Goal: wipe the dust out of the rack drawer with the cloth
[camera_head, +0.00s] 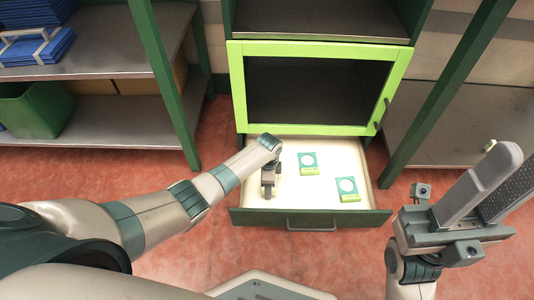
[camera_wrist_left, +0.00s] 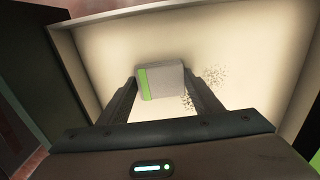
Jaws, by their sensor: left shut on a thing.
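The rack drawer (camera_head: 260,216) is pulled out, with a pale inside; its wall also shows in the left wrist view (camera_wrist_left: 75,62). My left gripper (camera_head: 268,190) reaches down into its left part. In the left wrist view, its fingers (camera_wrist_left: 158,95) are shut on a grey-white folded piece with a green edge, which looks like the cloth (camera_wrist_left: 168,80). Dark dust specks (camera_wrist_left: 214,75) lie on the drawer floor just right of it, with more by the right finger (camera_wrist_left: 187,101). My right gripper (camera_head: 487,190) is open and empty, outside the drawer at right.
Two green-and-white flat boxes (camera_head: 308,163) (camera_head: 348,189) lie in the drawer, right of my left gripper. The green-framed cabinet door (camera_head: 310,130) is above it. Green posts (camera_head: 165,85) and metal shelves (camera_head: 90,122) flank the rack. Red floor is free in front.

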